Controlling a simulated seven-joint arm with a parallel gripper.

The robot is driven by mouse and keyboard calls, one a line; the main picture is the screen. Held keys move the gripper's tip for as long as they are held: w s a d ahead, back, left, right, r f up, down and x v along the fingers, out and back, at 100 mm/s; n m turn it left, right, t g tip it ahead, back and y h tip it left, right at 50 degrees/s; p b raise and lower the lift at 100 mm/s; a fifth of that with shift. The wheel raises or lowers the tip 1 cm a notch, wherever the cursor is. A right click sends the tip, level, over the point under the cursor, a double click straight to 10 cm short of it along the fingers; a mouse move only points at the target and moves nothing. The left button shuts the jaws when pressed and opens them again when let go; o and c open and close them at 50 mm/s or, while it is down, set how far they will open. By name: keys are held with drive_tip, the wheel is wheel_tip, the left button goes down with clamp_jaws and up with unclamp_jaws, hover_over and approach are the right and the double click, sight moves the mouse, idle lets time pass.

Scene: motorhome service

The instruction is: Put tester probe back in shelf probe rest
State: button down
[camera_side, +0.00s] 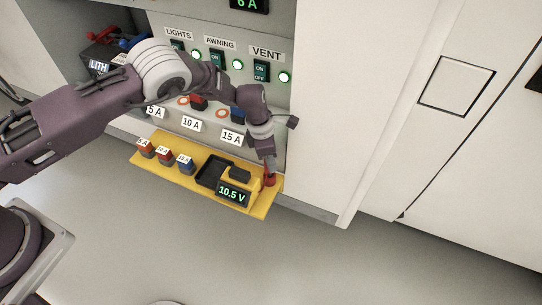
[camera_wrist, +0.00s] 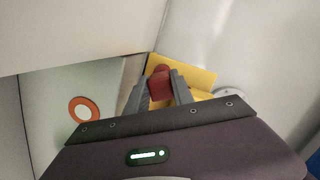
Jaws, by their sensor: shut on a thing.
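My gripper (camera_wrist: 159,88) is shut on the red tester probe (camera_wrist: 160,80), which shows between the two grey fingers in the wrist view. In the side view the red probe (camera_side: 270,180) is at the right end of the yellow shelf (camera_side: 261,210), below my wrist. The probe's lower end is hidden, so I cannot tell whether it sits in a rest or is just above the shelf. The tester display (camera_side: 233,193), reading 10.5 V, is just left of the probe. The probe rest itself cannot be made out.
Several fuses, including a blue one (camera_side: 185,164), stand on the shelf's left part beside a black tray (camera_side: 212,172). The switch panel with the VENT switch (camera_side: 261,72) is behind. A white cabinet wall (camera_side: 330,110) rises close on the right. Open floor lies in front.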

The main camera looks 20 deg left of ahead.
drive_tip(key=shift+f, duration=0.8)
drive_tip(key=shift+f, duration=0.1)
drive_tip(key=shift+f, duration=0.5)
drive_tip(key=c, duration=1)
unclamp_jaws()
drive_tip(key=r, duration=0.4)
drive_tip(key=a+r, duration=0.1)
drive_tip(key=r, duration=0.2)
drive_tip(key=shift+s, duration=0.25)
